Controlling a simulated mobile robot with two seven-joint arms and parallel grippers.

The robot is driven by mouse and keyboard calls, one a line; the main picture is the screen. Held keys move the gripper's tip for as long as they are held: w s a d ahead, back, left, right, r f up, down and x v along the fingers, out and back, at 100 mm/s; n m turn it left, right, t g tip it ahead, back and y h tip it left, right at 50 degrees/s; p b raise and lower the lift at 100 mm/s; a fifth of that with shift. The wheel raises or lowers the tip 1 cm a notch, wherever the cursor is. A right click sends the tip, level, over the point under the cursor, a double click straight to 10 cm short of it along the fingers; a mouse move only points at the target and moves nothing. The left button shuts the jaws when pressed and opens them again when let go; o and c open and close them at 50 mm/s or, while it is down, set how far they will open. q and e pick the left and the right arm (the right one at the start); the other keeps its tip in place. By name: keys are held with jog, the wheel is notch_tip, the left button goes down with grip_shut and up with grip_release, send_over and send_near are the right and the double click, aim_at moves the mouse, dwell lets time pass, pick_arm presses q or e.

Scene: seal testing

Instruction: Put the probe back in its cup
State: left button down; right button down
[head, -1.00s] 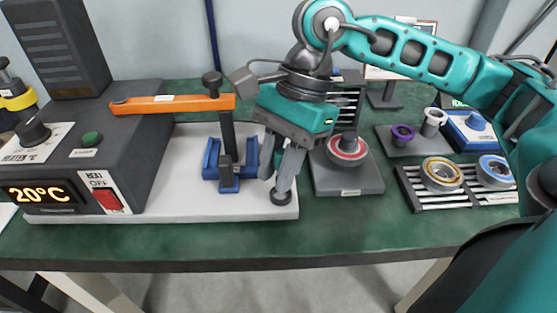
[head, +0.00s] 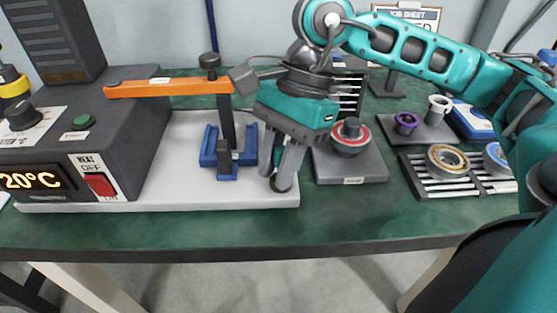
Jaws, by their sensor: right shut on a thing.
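My right gripper (head: 276,177) points down at the front right corner of the white base plate (head: 190,192). Its grey fingers are shut on a slim thing, likely the probe, of which only a small teal part (head: 278,155) shows between them. A small dark round cup (head: 283,185) stands on that plate corner. The fingertips overlap it in the picture and hide most of it. I cannot tell whether the probe's lower end is inside the cup. My left gripper is not in view.
Left of the gripper stands a blue fixture (head: 228,158) with an orange lever (head: 165,88), beside the heater box (head: 110,125). The green front bench strip (head: 390,220) is clear.

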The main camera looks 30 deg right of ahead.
jog(key=shift+f, duration=0.2)
dwell(0.4)
jog(key=c, duration=0.8)
grip_release()
jog(key=shift+c, duration=0.2)
jog(key=shift+r, duration=0.1)
jog(key=shift+r+p, duration=2.5)
jog(key=shift+r, duration=1.5)
